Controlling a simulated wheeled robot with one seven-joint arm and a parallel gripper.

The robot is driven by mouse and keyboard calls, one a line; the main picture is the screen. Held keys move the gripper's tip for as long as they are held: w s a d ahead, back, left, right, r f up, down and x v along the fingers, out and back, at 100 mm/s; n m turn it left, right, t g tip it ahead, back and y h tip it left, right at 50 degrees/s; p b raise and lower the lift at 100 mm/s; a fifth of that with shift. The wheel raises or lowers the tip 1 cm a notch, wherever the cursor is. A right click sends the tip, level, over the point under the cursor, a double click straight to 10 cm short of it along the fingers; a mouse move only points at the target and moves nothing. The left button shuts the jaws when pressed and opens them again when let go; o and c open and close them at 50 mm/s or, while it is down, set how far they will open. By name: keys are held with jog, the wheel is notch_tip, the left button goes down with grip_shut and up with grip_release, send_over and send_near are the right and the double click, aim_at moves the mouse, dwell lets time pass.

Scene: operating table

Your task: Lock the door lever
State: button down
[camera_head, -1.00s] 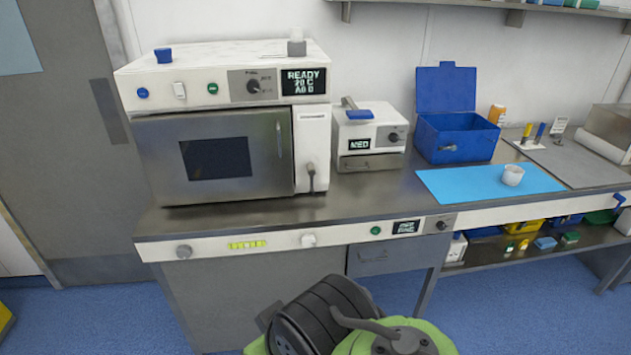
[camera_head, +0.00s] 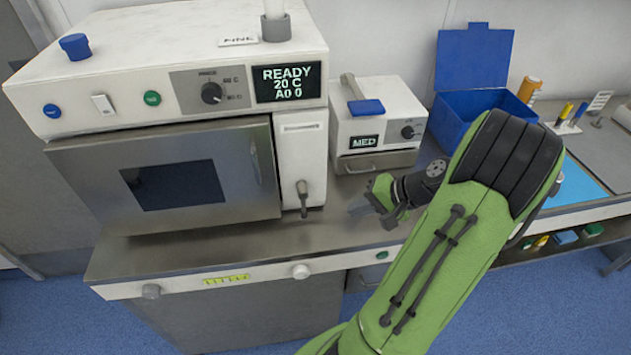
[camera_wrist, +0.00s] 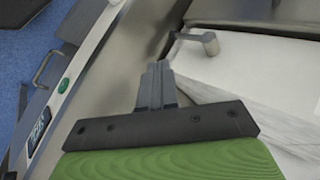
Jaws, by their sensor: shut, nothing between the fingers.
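The door lever (camera_head: 303,195) is a small dark grey handle low on the white panel right of the oven door (camera_head: 170,180). It points downward in the head view. In the wrist view a grey lever (camera_wrist: 200,42) stands out from the white panel, just beyond and right of my fingertips. My gripper (camera_head: 358,206) is above the steel counter, right of the lever and apart from it. Its fingers (camera_wrist: 158,82) are shut and empty. The oven door looks closed or nearly so; I cannot tell exactly.
A small white unit (camera_head: 375,125) marked MED stands behind my gripper. A blue open box (camera_head: 470,105) is farther back. The steel counter (camera_head: 250,240) in front of the oven is clear. White control panel (camera_head: 240,280) runs along its front edge.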

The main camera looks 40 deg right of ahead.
aim_at(303, 201)
jog(key=shift+t, duration=0.3)
jog(key=x, duration=0.3)
jog(key=b+x, duration=0.1)
jog(key=x, duration=0.2)
jog(key=b+x, duration=0.1)
jog(key=x, duration=0.2)
jog(key=shift+d+f, duration=0.25)
jog(key=shift+f, duration=0.05)
jog(key=w, duration=0.2)
jog(key=w+a, duration=0.1)
jog(key=w, duration=0.1)
jog(key=shift+a, duration=0.25)
jog(key=shift+s, duration=0.1)
